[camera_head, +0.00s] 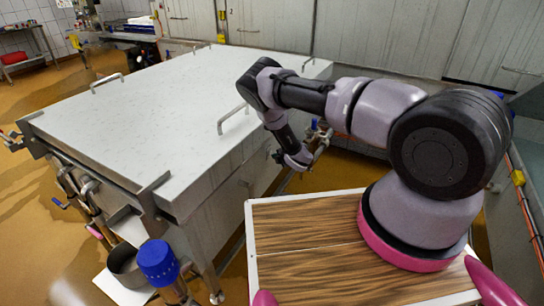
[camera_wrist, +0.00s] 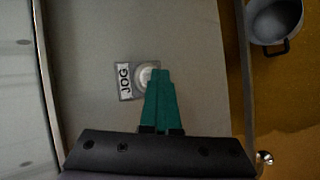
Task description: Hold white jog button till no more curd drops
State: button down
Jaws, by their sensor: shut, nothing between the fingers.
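The white jog button (camera_wrist: 143,77) is a round button beside a "JOG" label (camera_wrist: 124,80) on a grey panel (camera_wrist: 185,35) in the wrist view. My gripper (camera_wrist: 160,74) has its green fingers shut together with nothing between them. The fingertips overlap the right part of the button in the picture; I cannot tell whether they touch or press it. In the head view the button is hidden, and the fingers are too small to make out beside the vat. No curd shows in either view.
A large metal vat (camera_head: 180,85) with lid handles fills the left and middle of the head view. A grey pot (camera_wrist: 276,20) stands on the brown floor (camera_wrist: 285,100), right of the panel. Metal cabinets (camera_head: 270,25) line the back.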

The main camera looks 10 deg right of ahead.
jog(key=shift+s+d, duration=0.55)
jog(key=shift+d, duration=0.15)
jog(key=shift+s+d, duration=0.75)
jog(key=shift+d, duration=0.3)
jog(key=shift+s+d, duration=0.7)
jog(key=shift+d, duration=0.3)
